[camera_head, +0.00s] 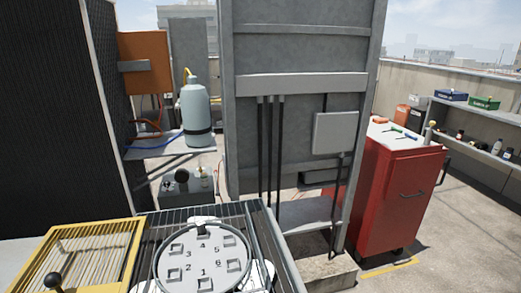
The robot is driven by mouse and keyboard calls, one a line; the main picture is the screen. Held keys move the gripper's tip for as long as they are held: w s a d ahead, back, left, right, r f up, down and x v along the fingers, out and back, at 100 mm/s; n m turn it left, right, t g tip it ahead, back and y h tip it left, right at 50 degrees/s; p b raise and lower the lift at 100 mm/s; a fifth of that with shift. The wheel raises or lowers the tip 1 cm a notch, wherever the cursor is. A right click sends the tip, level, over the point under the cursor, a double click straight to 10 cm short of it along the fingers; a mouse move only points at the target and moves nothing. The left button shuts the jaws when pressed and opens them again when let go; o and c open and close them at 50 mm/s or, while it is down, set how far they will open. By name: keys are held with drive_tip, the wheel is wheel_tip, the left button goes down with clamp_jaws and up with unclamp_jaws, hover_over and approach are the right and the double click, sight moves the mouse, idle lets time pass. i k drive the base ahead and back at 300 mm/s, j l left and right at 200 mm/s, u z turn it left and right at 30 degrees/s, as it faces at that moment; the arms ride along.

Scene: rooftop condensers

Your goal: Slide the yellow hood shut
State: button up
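The yellow hood (131,227) is at the lower left, a flat yellow frame around a slatted or ribbed panel. A black ball knob (55,281) stands up at its near side, and the picture's bottom edge cuts the hood off. To its right, a round grey plate (203,258) with square slots numbered 1 to 6 lies uncovered in a dark railed frame (255,207). The hood is beside the plate, not over it. White rounded parts show around the plate; I cannot tell what they are. My gripper is not in view.
A tall grey metal cabinet (300,50) stands behind the plate. A red tool cart (401,195) is at the right, with shelves (475,125) beyond. A grey-green gas cylinder (195,108) stands on a small shelf at the left, beside a dark finned panel (50,110).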

sight(53, 279)
drive_tip(key=j+u, duration=0.1)
drive_tip(key=j, duration=0.3)
drive_tip(key=i+j+u, duration=0.15)
drive_tip(key=j, duration=0.25)
drive_tip(key=i+j+u, duration=0.1)
drive_tip(key=j, duration=0.3)
drive_tip(key=i+j+u, duration=0.1)
drive_tip(key=j, duration=0.3)
drive_tip(key=i+j+u, duration=0.15)
drive_tip(key=j, duration=0.2)
drive_tip(key=i+j+u, duration=0.1)
drive_tip(key=j, duration=0.25)
drive_tip(key=j+u, duration=0.15)
drive_tip(key=j, duration=0.45)
drive_tip(key=i+j+u, duration=0.15)
drive_tip(key=j, duration=0.45)
